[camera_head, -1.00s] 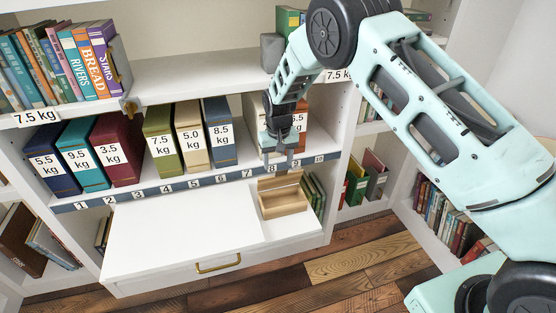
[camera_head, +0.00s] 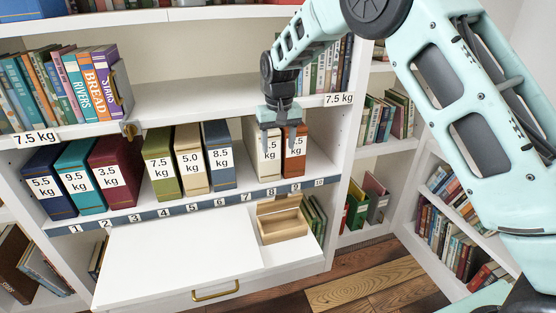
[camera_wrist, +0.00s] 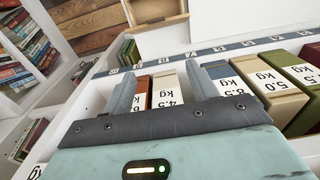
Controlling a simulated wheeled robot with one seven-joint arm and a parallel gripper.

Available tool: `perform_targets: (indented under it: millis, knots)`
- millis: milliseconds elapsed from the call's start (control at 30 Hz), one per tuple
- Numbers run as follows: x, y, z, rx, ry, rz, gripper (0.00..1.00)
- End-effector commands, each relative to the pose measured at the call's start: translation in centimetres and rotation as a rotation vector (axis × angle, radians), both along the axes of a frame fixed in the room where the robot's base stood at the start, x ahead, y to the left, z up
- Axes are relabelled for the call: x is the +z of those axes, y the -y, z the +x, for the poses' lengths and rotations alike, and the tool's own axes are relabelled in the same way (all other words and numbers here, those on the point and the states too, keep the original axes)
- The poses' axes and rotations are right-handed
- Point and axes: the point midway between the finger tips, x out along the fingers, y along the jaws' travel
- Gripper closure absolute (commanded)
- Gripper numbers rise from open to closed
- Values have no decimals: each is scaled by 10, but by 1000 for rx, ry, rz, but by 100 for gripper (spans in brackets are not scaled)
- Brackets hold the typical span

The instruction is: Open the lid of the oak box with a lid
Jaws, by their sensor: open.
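The oak box (camera_head: 284,227) stands on the white lower ledge, right of the pull-out board. Its lid (camera_head: 279,203) is raised at the back, and the hollow inside shows from above. Part of the box also shows at the top edge of the wrist view (camera_wrist: 158,12), cut off by the frame. My gripper (camera_head: 279,138) is open and empty, pointing down above and behind the box, apart from the lid. Its fingers are in front of the white 4.5 kg binder (camera_wrist: 167,90) and the brown binder next to it.
A row of labelled binders (camera_head: 162,165) stands on the shelf above a numbered strip (camera_head: 190,209). The white pull-out board (camera_head: 175,255) with a brass handle lies left of the box. Green books (camera_head: 314,217) stand close to the box's right. A shelf upright is further right.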

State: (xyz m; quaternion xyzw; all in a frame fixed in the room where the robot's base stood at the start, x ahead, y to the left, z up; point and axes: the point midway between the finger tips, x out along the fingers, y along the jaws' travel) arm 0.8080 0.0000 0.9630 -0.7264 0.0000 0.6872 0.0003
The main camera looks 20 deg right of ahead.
Motion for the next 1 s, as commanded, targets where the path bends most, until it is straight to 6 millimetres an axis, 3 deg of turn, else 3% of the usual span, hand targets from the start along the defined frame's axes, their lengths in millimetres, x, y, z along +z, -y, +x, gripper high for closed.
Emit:
perform_targets:
  millis: [200, 500, 667, 700, 733, 900, 1000]
  knots:
    - [20, 0, -1, 1, 0, 0, 42]
    - [22, 0, -1, 1, -1, 0, 42]
    - [26, -9, -13, 19, -4, 15, 86]
    - [30, -15, -23, 33, -6, 25, 97]
    - [33, -22, -32, 49, -10, 35, 100]
    - [52, -64, -115, 178, -30, 94, 100]
    - [58, -79, -158, 246, -37, 111, 100]
